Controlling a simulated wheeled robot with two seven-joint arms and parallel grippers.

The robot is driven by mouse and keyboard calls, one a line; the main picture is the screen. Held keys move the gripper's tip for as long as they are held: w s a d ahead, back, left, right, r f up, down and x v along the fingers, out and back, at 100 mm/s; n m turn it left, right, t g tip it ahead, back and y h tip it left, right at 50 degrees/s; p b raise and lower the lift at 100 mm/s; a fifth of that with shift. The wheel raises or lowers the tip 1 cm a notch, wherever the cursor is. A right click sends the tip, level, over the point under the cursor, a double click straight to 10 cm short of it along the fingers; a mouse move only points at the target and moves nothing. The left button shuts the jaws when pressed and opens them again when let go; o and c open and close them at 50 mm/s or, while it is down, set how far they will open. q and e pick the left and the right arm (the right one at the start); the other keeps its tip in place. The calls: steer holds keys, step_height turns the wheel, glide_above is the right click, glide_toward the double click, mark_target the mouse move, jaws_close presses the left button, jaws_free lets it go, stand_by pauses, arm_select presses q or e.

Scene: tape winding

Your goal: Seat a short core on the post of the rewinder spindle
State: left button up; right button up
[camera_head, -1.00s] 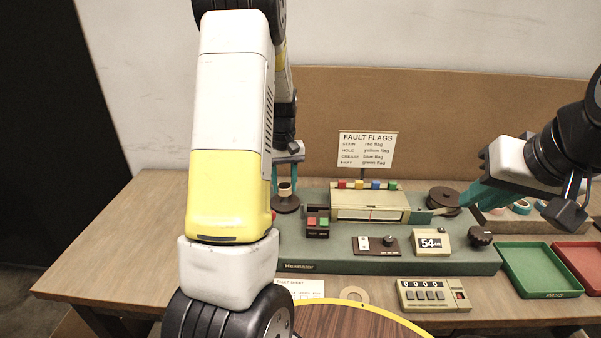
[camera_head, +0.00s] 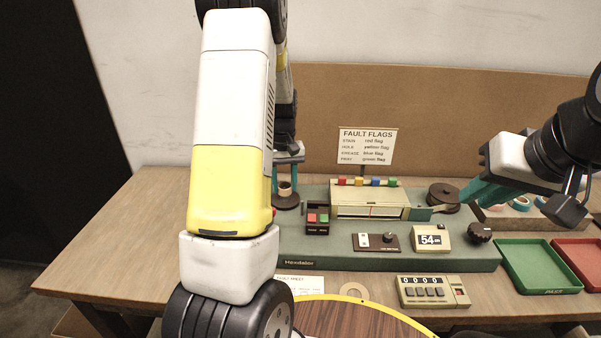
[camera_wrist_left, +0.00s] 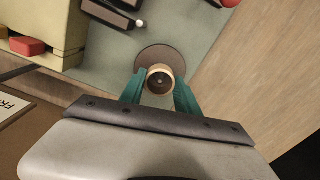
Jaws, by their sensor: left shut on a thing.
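The tan short core (camera_wrist_left: 153,72) sits between the teal fingertips of my left gripper (camera_wrist_left: 160,88), which is shut on it. In the left wrist view the core is over the middle of the dark round spindle disc (camera_wrist_left: 150,53), and a small pale spot shows inside its bore. In the head view the core (camera_head: 285,189) stands upright just above or on the spindle disc (camera_head: 287,203); I cannot tell how deep it sits. The post is mostly hidden. My right gripper (camera_head: 462,196) is beside the dark brown roll (camera_head: 443,194) at the right; its opening is unclear.
The green rewinder base (camera_head: 340,256) carries a beige housing with coloured flags (camera_head: 368,199), red and green buttons (camera_head: 317,219) and a 54 display (camera_head: 431,240). A counter (camera_head: 433,292) stands in front. Green (camera_head: 540,266) and red (camera_head: 583,262) trays lie right. The left tabletop (camera_head: 120,235) is clear.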

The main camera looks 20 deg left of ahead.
arm_select(q)
steer(key=shift+f, duration=0.95)
steer(key=o, duration=1.7)
steer(key=shift+r, duration=0.1)
steer(key=shift+r, duration=3.45)
